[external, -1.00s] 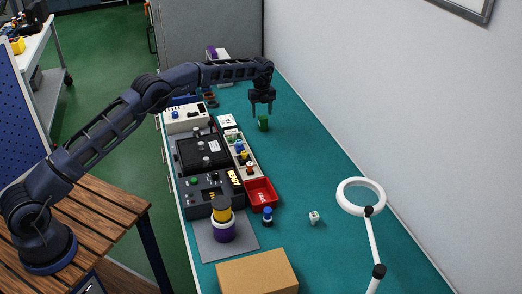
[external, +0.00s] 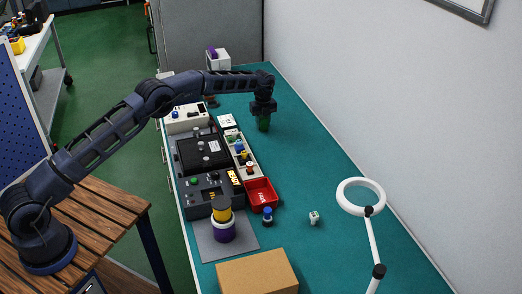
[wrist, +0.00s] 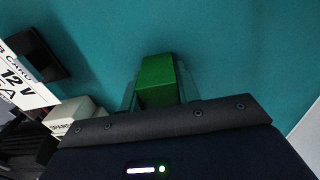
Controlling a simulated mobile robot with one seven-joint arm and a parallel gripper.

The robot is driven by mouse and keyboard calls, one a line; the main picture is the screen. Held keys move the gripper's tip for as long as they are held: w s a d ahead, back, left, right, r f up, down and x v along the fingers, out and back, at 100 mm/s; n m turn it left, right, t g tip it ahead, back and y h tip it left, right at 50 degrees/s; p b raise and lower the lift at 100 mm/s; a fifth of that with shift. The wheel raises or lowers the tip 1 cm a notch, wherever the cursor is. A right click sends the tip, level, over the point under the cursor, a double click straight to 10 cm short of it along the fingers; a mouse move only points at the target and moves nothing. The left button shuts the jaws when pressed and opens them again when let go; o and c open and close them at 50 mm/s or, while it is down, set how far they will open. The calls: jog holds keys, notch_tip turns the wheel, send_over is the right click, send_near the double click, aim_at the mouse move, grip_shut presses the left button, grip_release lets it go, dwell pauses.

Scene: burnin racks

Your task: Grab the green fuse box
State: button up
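The green fuse box (external: 263,125) is a small upright green block on the teal bench top, beyond the row of devices. My gripper (external: 263,122) is lowered over it, pointing down, with a finger on each side. In the wrist view the green fuse box (wrist: 157,82) sits between my two fingertips (wrist: 160,92), which look very close to its sides. I cannot tell whether they touch or press on it. The gripper body hides its lower part in the wrist view.
Left of the box stand a white sign card (external: 228,121), a parts tray (external: 240,147) and a black device (external: 201,150). A red bin (external: 262,193) and a cardboard box (external: 257,273) are nearer the camera. The bench is clear to the right, up to the wall.

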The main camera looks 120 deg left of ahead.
jog(key=shift+c, duration=1.2)
